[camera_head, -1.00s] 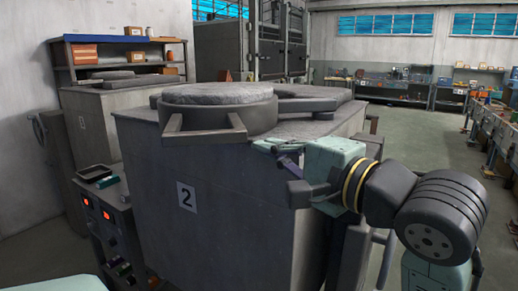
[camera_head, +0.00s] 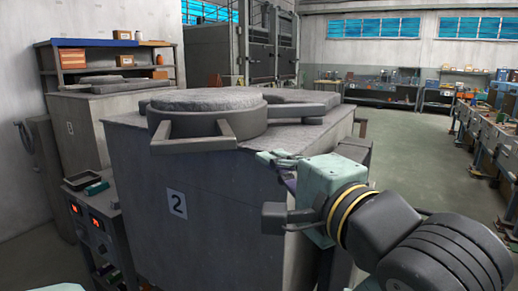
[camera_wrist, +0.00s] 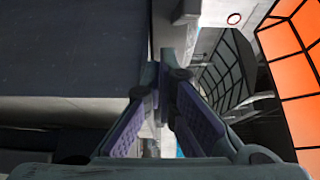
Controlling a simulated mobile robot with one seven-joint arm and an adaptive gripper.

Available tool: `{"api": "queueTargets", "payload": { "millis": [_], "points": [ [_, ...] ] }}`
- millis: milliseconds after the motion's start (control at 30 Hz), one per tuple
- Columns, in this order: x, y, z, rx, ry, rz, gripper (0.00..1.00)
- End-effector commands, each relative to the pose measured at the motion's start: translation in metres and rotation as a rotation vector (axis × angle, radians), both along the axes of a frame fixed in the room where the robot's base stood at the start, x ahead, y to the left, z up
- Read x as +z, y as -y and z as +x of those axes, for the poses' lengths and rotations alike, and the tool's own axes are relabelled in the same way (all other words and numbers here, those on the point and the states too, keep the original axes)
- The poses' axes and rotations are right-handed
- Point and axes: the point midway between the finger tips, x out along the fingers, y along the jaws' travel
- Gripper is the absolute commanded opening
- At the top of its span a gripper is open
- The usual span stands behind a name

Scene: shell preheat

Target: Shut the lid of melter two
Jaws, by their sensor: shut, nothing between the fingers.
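Melter two (camera_head: 215,205) is a large grey box marked with a 2. Its round, thick lid (camera_head: 222,122) has a rough grey top and lies level over the melter's top; no gap shows beneath it, though its underside is hidden. A square bar handle (camera_head: 160,136) juts from the lid's front left, and a hinge arm (camera_head: 300,107) runs to the right. My gripper (camera_head: 265,158) is shut and empty at the melter's upper front right edge, below and to the right of the lid, apart from the handle. Its fingers (camera_wrist: 160,80) also show in the wrist view.
Another melter (camera_head: 75,130) stands behind at left, with a shelf (camera_head: 100,60) of boxes beyond. A control cabinet (camera_head: 95,230) with red displays and a tray (camera_head: 82,180) stands at left. Open floor (camera_head: 420,170) lies at right, before workbenches.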

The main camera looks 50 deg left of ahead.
Motion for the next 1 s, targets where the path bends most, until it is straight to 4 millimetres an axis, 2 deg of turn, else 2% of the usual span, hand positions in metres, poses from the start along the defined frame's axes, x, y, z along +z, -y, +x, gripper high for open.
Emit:
{"api": "queueTargets", "payload": {
  "millis": [400,600,800,1000],
  "points": [
    [0.001,-0.082,0.021,0.004,-0.004,-0.006,0.00],
    [0.001,-0.112,0.029,0.003,0.000,-0.004,0.00],
    [0.000,-0.125,0.033,0.003,0.000,-0.003,0.00],
    [-0.001,-0.126,0.033,0.002,0.001,-0.002,0.00]
  ]
}}
